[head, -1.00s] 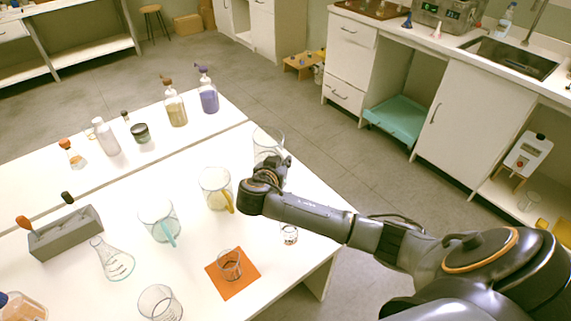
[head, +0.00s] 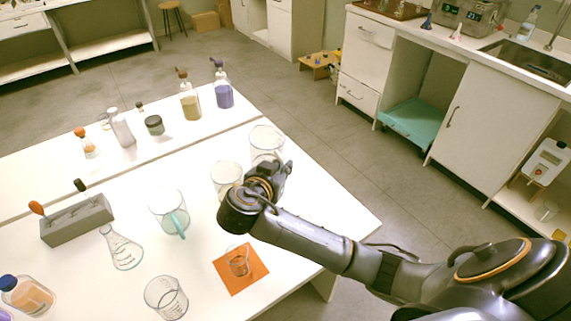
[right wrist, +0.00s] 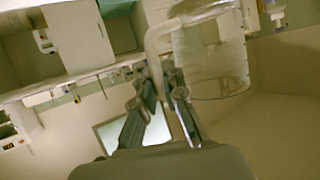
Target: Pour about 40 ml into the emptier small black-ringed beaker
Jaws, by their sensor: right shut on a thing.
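My right gripper (head: 277,172) is shut on the handle of a clear glass jug (head: 267,140) near the far right edge of the white table. In the right wrist view the pale handle passes between my fingertips (right wrist: 162,98), and the jug (right wrist: 210,58) hangs beside them. I cannot tell whether it is clear of the table. A small clear beaker (head: 238,263) stands on an orange mat (head: 232,287); its ring colour and level are not clear. My left gripper is not in view.
Another jug (head: 226,176) is close left of my right gripper. A teal-handled jug (head: 168,208), a conical flask (head: 124,250) and a wide beaker (head: 166,298) stand farther left and nearer. Bottles (head: 190,103) line the back. The table's right edge is close.

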